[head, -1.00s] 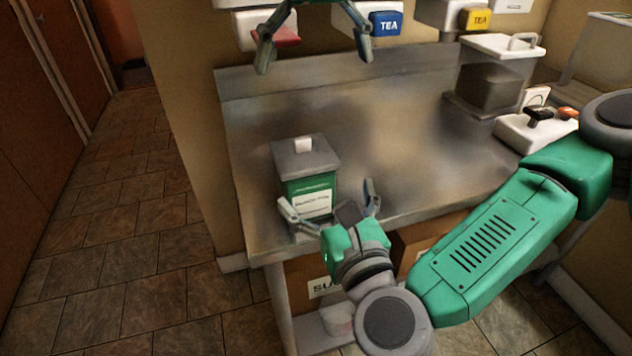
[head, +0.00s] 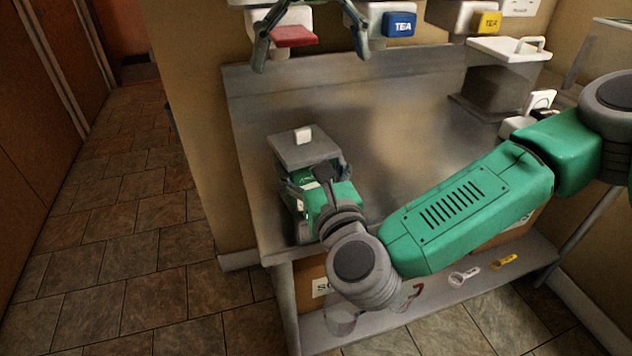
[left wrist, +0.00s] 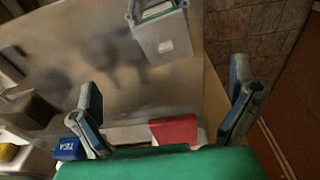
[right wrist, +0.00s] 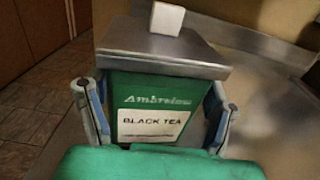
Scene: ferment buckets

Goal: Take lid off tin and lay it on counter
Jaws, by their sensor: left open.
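The green tin (head: 294,186), labelled black tea in the right wrist view (right wrist: 152,123), stands upright near the left front of the counter. Its grey lid (head: 304,150) with a white knob (right wrist: 167,18) sits on top. My right gripper (head: 318,178) is in front of the tin, with one finger on each side just below the lid; I cannot tell whether both fingers press on it. My left gripper (head: 312,55) is open and empty, high at the back of the counter; its fingers (left wrist: 165,105) show apart in the left wrist view.
The metal counter (head: 400,130) is clear right of the tin. Behind it hang dispensers with a red (head: 293,37), a blue (head: 399,24) and a yellow front (head: 487,23). A lidded container (head: 495,88) stands at the back right. Scoops (head: 463,276) lie on the lower shelf.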

